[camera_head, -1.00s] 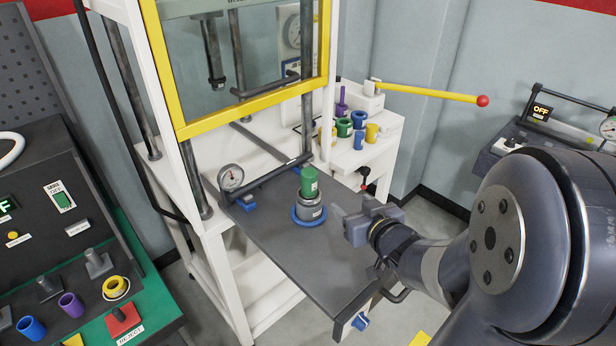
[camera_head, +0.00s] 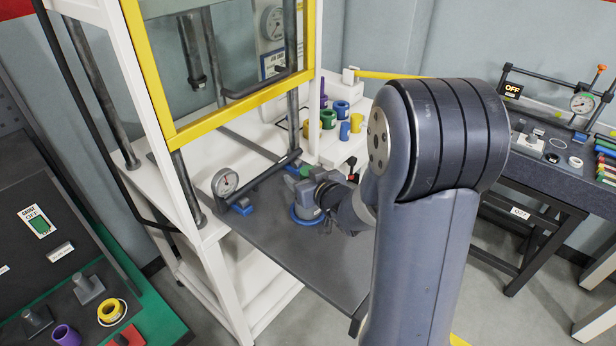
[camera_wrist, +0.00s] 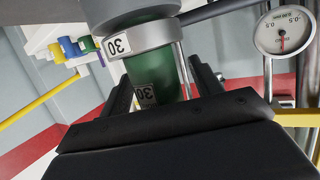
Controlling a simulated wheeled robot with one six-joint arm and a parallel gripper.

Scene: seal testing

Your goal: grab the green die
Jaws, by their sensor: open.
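The green die (camera_wrist: 155,72) is a green cylinder with a white label reading 30. In the wrist view, which looks upside down, it stands between the two dark fingers of my gripper (camera_wrist: 163,88). My gripper is open, with a finger on either side of the die; I cannot tell whether either touches it. The die sits on a grey metal holder (camera_wrist: 140,38), also labelled 30. In the head view, only a sliver of the die (camera_head: 305,171) shows behind my gripper (camera_head: 302,181). The holder stands in a blue ring (camera_head: 309,219) on the dark press plate (camera_head: 270,238).
A round gauge (camera_head: 225,182) stands left of the holder; it also shows in the wrist view (camera_wrist: 283,33). A dark bar and the yellow-framed guard (camera_head: 235,105) are close behind. Several coloured rings and cylinders, including a green ring (camera_head: 328,119), stand on a white shelf.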

